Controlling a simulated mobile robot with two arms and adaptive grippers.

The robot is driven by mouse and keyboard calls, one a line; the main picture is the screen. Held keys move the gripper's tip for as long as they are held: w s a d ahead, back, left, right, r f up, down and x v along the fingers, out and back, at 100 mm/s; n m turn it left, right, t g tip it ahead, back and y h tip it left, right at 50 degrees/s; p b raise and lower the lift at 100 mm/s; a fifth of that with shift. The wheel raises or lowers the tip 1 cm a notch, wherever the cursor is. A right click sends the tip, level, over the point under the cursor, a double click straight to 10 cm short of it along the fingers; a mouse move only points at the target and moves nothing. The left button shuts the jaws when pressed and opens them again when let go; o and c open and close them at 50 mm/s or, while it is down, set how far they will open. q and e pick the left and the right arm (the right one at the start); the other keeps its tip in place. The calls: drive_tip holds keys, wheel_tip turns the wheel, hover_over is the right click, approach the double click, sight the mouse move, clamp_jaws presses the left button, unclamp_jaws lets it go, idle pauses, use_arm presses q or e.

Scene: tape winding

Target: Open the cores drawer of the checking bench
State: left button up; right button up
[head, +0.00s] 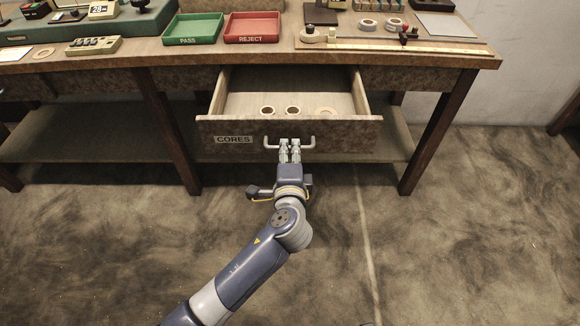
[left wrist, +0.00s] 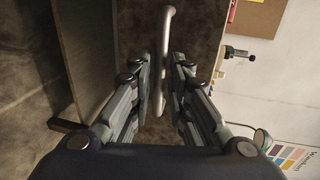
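The cores drawer (head: 230,125), with a speckled brown front and a "CORES" label, stands pulled out from under the bench. Several ring-shaped cores (head: 293,110) lie inside it. Its pale bar handle (head: 309,143) runs across the front; it also shows in the left wrist view (left wrist: 164,50) as an upright bar. My left gripper (head: 290,146) is at the middle of the handle. In the left wrist view its fingers (left wrist: 161,60) stand on either side of the bar, with narrow gaps visible, so it looks open around it. My right gripper is not in view.
The bench top (head: 160,52) holds a green PASS tray (head: 193,30), a red REJECT tray (head: 253,28), a keypad device (head: 93,45) and rolls of tape (head: 368,25). A lower shelf (head: 90,135) and wooden legs (head: 436,130) are below. The floor in front is clear.

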use_arm(q)
drive_tip(key=v, duration=0.9)
drive_tip(key=shift+s, duration=0.25)
